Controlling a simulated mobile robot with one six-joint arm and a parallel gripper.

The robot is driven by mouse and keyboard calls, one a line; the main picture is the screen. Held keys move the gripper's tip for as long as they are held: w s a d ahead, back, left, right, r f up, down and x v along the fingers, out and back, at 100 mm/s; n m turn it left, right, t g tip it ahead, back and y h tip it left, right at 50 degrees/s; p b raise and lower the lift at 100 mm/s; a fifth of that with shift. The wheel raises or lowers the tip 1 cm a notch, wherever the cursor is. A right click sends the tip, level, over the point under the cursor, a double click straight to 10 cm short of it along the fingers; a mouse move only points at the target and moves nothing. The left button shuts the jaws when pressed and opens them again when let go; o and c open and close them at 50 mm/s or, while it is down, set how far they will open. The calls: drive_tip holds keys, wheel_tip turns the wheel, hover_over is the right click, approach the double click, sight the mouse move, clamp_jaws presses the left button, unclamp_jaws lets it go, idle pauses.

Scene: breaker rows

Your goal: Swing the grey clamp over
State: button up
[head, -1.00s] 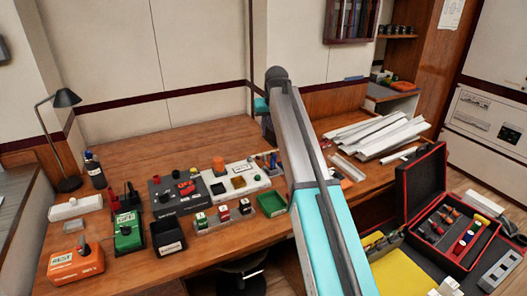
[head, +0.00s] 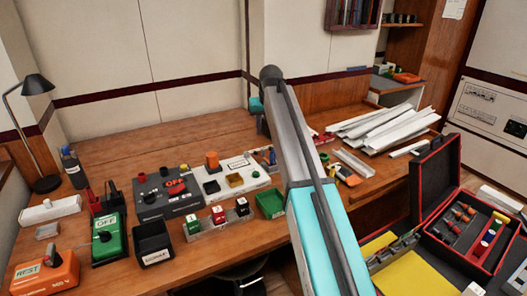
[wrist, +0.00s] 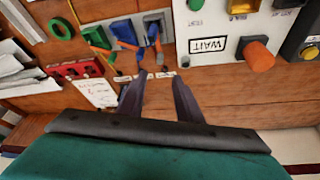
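No part is labelled as the grey clamp. An upright grey piece (head: 50,251) stands on the orange box marked REST (head: 45,275), at the near left of the bench in the head view; it may be the clamp, but I cannot tell. My gripper (wrist: 158,82) is open and empty in the wrist view, its two dark fingers apart above the wood bench top. The white panel with the orange knob (wrist: 258,55) is to the right of the fingers there. In the head view my arm hides the fingers, and they are far from the orange box.
Left of my arm are a green OFF box (head: 107,242), a dark bin (head: 153,243), a grey OFF box (head: 170,207) and a green tray (head: 270,205). Pliers (wrist: 125,35) hang near my fingers. White trunking (head: 385,128) and an open case (head: 470,235) lie right.

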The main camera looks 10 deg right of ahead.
sight(263, 150)
drive_tip(key=shift+f, duration=0.1)
drive_tip(key=x, duration=1.3)
drive_tip(key=shift+w+f, duration=0.15)
drive_tip(key=shift+f, duration=0.1)
